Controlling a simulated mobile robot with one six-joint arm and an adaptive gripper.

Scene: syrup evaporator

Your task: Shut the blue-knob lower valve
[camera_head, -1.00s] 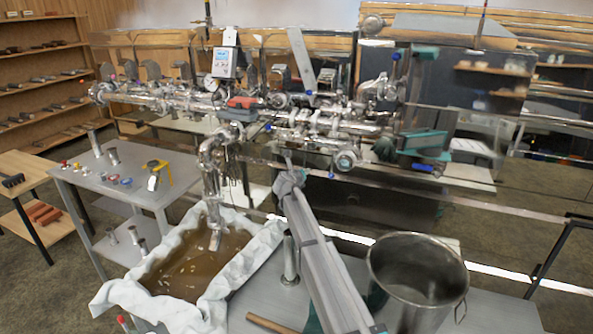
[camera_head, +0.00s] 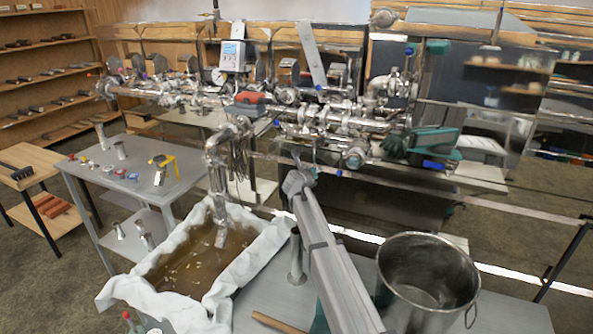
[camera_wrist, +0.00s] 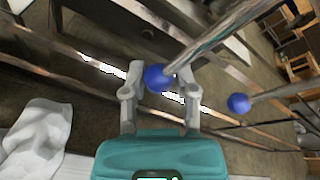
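In the wrist view, a blue knob (camera_wrist: 158,78) on the end of a long metal rod lies between the fingertips of my gripper (camera_wrist: 162,84). The two grey fingers stand apart, with the knob nearer the left one; I cannot tell whether they touch it. A second blue knob (camera_wrist: 238,103) on another rod is to the right, outside the fingers. In the head view, the end of my arm (camera_head: 298,182) is below the steel pipework (camera_head: 340,123). A blue knob (camera_head: 339,172) shows at its right, and another (camera_head: 276,123) higher up. Which knob is between the fingers is unclear there.
A cloth-lined tray of brown liquid (camera_head: 205,262) stands left of my arm and a large steel pot (camera_head: 428,275) stands right. A side table (camera_head: 135,190) with small parts is at left. Long rails cross behind the arm.

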